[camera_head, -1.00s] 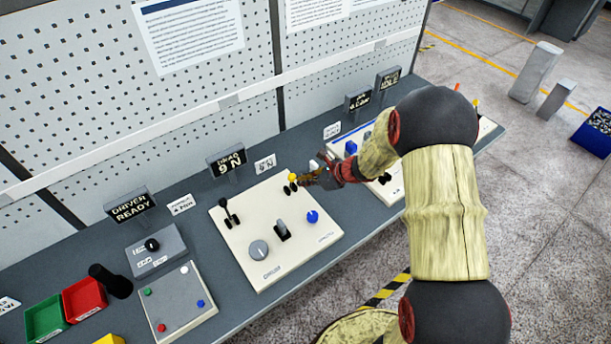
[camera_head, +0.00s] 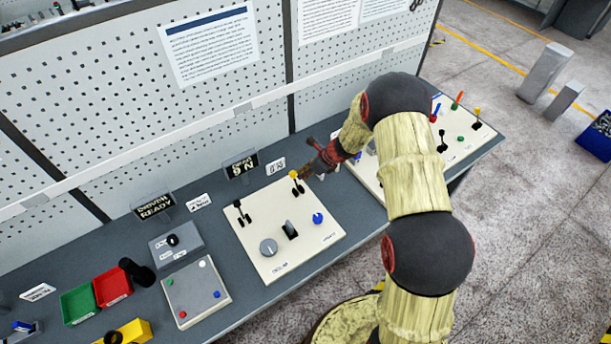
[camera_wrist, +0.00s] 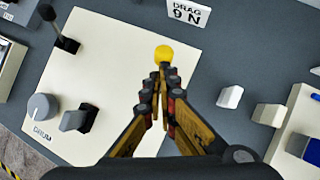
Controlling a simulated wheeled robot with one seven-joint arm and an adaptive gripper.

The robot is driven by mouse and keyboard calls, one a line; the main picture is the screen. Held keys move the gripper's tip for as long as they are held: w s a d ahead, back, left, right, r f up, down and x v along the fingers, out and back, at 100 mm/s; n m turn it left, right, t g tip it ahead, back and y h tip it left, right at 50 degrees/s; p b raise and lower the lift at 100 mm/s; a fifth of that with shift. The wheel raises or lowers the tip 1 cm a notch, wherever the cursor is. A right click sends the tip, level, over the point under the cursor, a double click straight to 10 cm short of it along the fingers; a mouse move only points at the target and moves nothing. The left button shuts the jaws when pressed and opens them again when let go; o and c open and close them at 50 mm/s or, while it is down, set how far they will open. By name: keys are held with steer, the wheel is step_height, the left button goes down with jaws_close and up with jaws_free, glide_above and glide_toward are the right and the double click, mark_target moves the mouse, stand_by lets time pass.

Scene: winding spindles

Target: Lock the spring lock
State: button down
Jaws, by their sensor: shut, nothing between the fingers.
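A cream control panel (camera_head: 262,222) lies on the bench; it also shows in the wrist view (camera_wrist: 130,30). I cannot tell by label which part is the spring lock. My gripper (camera_head: 304,174) is at the yellow-topped lever, at the panel's far right. In the wrist view my gripper (camera_wrist: 162,74) has its fingertips together, just below the yellow knob (camera_wrist: 163,54) and overlapping its stem. Contact is unclear.
A "DRAG 9 N" sign (camera_head: 241,166) stands behind the panel. A second panel (camera_head: 466,140) with coloured levers lies to the right, partly behind my arm. A grey box (camera_head: 176,244), a red bin (camera_head: 113,286) and a green bin (camera_head: 79,303) are at left. A perforated wall (camera_head: 200,120) stands behind.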

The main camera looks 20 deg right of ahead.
steer(key=shift+w+a, duration=0.15)
steer(key=shift+w, duration=0.45)
stand_by(0.3)
steer(key=w+p+v, duration=0.1)
steer(key=w+v, duration=0.1)
steer(key=v, duration=1.1)
steer(key=shift+r, duration=0.3)
steer(key=shift+s, duration=0.1)
